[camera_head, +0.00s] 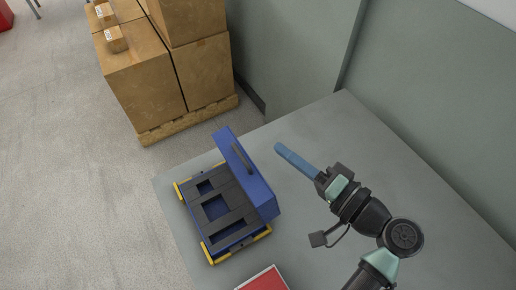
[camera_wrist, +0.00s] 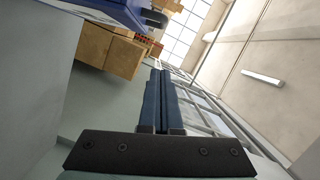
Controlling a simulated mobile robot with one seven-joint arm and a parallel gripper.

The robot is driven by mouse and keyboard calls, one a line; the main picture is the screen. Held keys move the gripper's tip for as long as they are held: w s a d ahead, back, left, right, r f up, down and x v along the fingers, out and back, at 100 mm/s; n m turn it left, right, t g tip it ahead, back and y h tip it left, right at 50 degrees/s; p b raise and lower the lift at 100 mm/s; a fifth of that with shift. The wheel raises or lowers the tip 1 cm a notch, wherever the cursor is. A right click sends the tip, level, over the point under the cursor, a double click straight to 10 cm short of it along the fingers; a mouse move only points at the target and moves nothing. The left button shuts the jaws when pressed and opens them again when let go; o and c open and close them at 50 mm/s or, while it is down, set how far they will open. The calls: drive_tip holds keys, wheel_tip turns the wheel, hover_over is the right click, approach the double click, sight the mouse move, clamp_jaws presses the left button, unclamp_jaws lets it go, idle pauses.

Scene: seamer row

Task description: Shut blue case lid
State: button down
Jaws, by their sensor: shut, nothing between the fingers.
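The blue case (camera_head: 216,208) stands on the grey table with its grey slotted insert showing. Its blue lid (camera_head: 246,172) is open, standing up along the case's right side. My gripper (camera_head: 278,147) is to the right of the lid, apart from it, with its long blue fingers together and empty, pointing to the upper left. In the wrist view the fingers (camera_wrist: 160,75) lie side by side, and a blue part of the case (camera_wrist: 112,10) shows at the upper left. Which part of the case that is, I cannot tell.
A red panel with a white edge (camera_head: 264,281) lies on the table (camera_head: 330,125) below the case. Cardboard boxes (camera_head: 150,80) on a pallet stand on the floor beyond. A grey-green wall (camera_head: 430,90) runs behind the table. The tabletop right of my gripper is clear.

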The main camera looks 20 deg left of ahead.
sight(245, 173)
drive_tip(key=shift+s+a+f+p, duration=0.2)
drive_tip(key=shift+a+f+p, duration=0.1)
drive_tip(key=shift+a, duration=0.6)
drive_tip(key=shift+s+a+f+p, duration=0.25)
drive_tip(key=shift+a+p, duration=0.05)
drive_tip(key=shift+a, duration=0.65)
drive_tip(key=shift+s+a+f+p, duration=0.2)
drive_tip(key=shift+a+f+p, duration=0.1)
drive_tip(key=shift+a, duration=0.6)
drive_tip(key=shift+a+f+b, duration=0.1)
drive_tip(key=shift+b, duration=0.2)
